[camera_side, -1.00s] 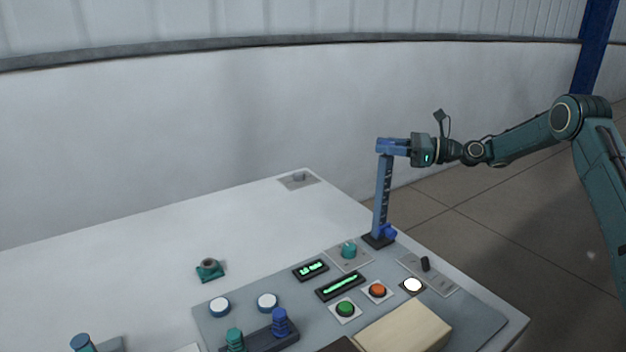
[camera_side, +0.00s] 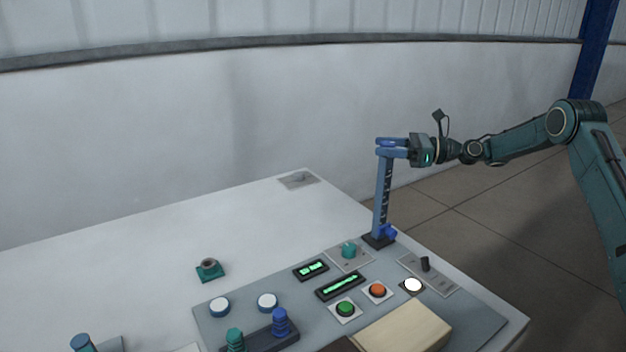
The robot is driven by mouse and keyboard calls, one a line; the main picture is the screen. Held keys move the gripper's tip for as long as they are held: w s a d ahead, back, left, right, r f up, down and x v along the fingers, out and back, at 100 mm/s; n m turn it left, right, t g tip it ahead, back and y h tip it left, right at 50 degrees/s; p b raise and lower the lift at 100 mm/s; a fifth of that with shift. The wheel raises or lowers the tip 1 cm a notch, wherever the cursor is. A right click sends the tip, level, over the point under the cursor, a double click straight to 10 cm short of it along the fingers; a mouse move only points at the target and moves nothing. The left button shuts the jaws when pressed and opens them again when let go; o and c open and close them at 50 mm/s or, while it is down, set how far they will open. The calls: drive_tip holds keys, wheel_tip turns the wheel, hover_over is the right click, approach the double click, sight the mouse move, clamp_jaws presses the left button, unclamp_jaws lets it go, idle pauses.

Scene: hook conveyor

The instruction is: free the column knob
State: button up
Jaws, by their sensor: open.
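The blue column (camera_side: 383,200) with dark marks stands upright on a black base (camera_side: 378,241) at the back right of the panel. A blue knob (camera_side: 390,232) sits at its foot, on the right side. My gripper (camera_side: 388,147) is level with the column's top, with its blue fingers extending left from the teal gripper body. The fingers are open. They overlap the column's top in this view, so I cannot tell whether they touch it. My gripper is well above the knob.
A teal knob (camera_side: 348,250), green button (camera_side: 345,308), orange button (camera_side: 377,290) and black lever (camera_side: 425,264) lie near the column. A beige block (camera_side: 403,328) stands in front. The table's left part is mostly clear.

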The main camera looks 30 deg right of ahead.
drive_tip(key=shift+r, duration=0.15)
wheel_tip(320, 180, up, 20)
idle(0.8)
drive_tip(key=shift+f, duration=0.25)
drive_tip(key=m+t+h, duration=0.6)
drive_tip(key=m+h, duration=0.3)
drive_tip(key=h, duration=0.3)
approach(389, 143)
drive_tip(key=s, duration=0.4)
drive_tip(key=shift+f, duration=0.35)
drive_tip(key=shift+w, duration=0.15)
drive_tip(key=shift+w+a, duration=0.15)
drive_tip(key=shift+w, duration=2.1)
drive_tip(key=shift+w+a, duration=0.15)
drive_tip(key=shift+w, duration=2.1)
drive_tip(key=shift+w+a, duration=0.15)
drive_tip(key=shift+w, duration=2.1)
